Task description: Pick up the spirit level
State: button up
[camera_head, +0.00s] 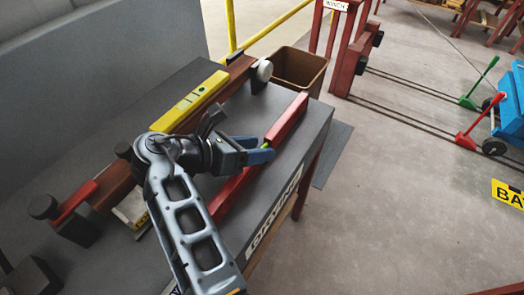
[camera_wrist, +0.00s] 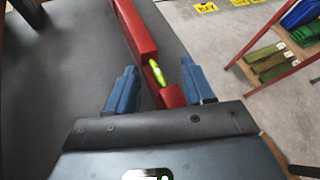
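A long red bar (camera_head: 287,120) with a yellow-green vial at its middle, looking like a spirit level, lies along the right part of the dark bench. In the wrist view the red bar (camera_wrist: 136,30) runs between my fingers, with the vial just ahead of the palm. My gripper (camera_head: 260,150) is open, its blue fingers at the bar's middle; the wrist view shows the gripper (camera_wrist: 160,88) with one finger on each side. Contact and exact height cannot be told. A yellow bar (camera_head: 190,102) with small vial-like marks, also level-like, lies farther left on a brown beam.
The dark bench top (camera_head: 308,130) carries the brown beam with clamp-like red and black parts at the left. A brown bin (camera_head: 299,70) stands beyond the bench. A grey wall (camera_head: 100,55) rises at the left. The floor to the right is mostly open.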

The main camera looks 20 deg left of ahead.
grip_shut()
jog(key=shift+r, duration=0.15)
dwell(0.4)
